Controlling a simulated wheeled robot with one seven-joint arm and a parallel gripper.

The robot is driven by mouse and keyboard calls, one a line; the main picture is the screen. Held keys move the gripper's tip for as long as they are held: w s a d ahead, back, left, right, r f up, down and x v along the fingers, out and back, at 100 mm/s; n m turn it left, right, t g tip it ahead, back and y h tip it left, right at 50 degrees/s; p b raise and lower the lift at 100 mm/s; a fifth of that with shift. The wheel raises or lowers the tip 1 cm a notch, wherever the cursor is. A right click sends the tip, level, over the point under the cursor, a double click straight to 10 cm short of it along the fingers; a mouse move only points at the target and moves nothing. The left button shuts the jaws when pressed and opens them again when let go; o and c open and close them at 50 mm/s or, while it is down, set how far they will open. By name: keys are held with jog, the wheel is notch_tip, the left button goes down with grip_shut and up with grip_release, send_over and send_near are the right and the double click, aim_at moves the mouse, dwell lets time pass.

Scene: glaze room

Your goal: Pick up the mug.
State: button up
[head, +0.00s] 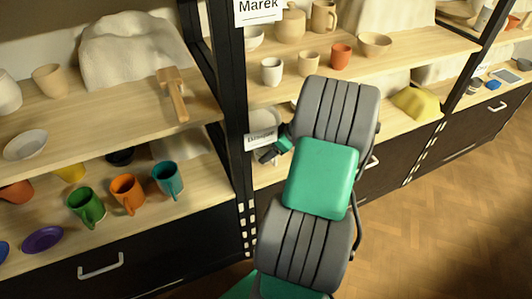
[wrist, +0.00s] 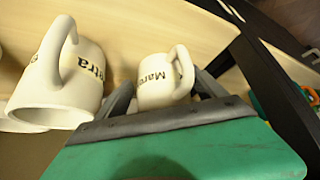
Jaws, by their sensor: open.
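A cream mug (wrist: 158,88) with dark lettering that seems to start "Mar" is in the wrist view, its handle toward the upper right. My gripper (wrist: 163,82) is open, with one dark finger to each side of this mug in the picture. I cannot tell whether the fingers touch it. In the head view my arm hides most of this area. A green mug (head: 86,206), an orange mug (head: 127,193) and a teal mug (head: 168,180) stand on the lower left shelf.
A black shelf post (wrist: 283,85) runs close on the right in the wrist view. A wooden shelf board (wrist: 140,25) lies behind the mugs. In the head view, several vessels stand on the upper right shelf (head: 440,50). The floor (head: 440,215) at right is clear.

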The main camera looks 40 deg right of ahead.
jog(key=shift+w+f, duration=0.25)
jog(key=shift+f, duration=0.1)
jog(key=shift+r, duration=0.1)
jog(key=c, duration=1.5)
jog(key=shift+o, duration=0.2)
